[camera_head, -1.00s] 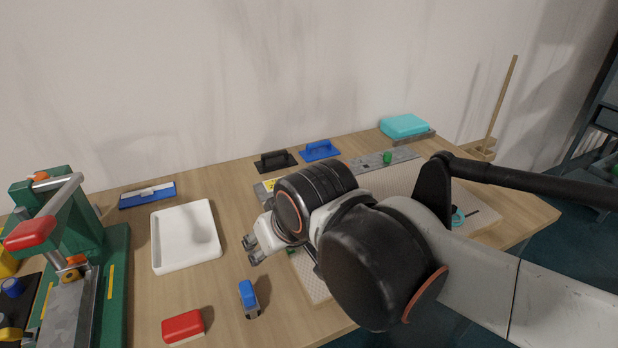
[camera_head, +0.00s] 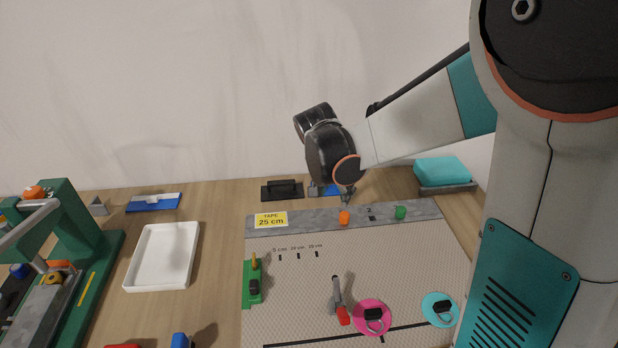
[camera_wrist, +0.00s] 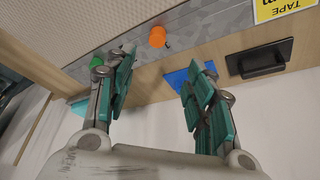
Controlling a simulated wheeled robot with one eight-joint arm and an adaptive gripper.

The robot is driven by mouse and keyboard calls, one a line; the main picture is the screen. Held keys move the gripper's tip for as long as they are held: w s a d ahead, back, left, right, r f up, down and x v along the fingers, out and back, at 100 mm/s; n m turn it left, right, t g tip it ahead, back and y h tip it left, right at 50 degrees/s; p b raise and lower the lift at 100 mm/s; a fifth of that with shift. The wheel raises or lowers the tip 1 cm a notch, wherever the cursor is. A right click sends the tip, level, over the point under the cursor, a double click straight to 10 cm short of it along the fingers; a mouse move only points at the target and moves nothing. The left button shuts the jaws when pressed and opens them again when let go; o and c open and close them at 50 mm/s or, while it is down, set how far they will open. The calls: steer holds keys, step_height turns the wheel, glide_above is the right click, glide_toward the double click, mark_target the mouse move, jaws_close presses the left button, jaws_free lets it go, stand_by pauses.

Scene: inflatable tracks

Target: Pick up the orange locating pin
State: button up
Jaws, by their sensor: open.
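The orange locating pin (camera_head: 344,217) stands on the grey metal strip at the back of the patterned board, left of the green pin (camera_head: 400,212). In the wrist view the orange pin (camera_wrist: 158,37) shows beyond the fingertips, roughly between their lines. My gripper (camera_head: 331,194) is behind and just above the pin in the head view, near the blue-handled tool. In the wrist view my gripper (camera_wrist: 165,72) has its teal fingers spread and nothing between them. The green pin (camera_wrist: 96,62) is partly hidden by the left finger.
A black-handled float (camera_head: 283,190) and a blue tool (camera_head: 333,189) lie behind the strip. A white tray (camera_head: 133,262) and a green press (camera_head: 100,262) are left. Pink (camera_head: 361,326) and cyan (camera_head: 430,314) discs lie on the board. A teal box (camera_head: 441,170) stands back right.

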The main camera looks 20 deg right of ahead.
steer(key=f, duration=0.1)
steer(key=b, duration=0.3)
glide_above(344, 214)
steer(key=a, duration=0.2)
steer(key=shift+m, duration=0.3)
steer(key=f, duration=0.5)
steer(key=s+f, duration=0.1)
steer(key=f, duration=0.1)
steer(key=shift+f, duration=0.3)
steer(key=shift+s+b+x, duration=0.15)
steer(key=shift+b+x, duration=0.35)
steer(key=shift+x, duration=0.8)
steer(key=shift+s+b+x, duration=0.15)
steer(key=shift+b+x, duration=0.3)
steer(key=shift+x, duration=0.9)
steer(key=shift+c, duration=0.5)
steer(key=c, duration=1.1)
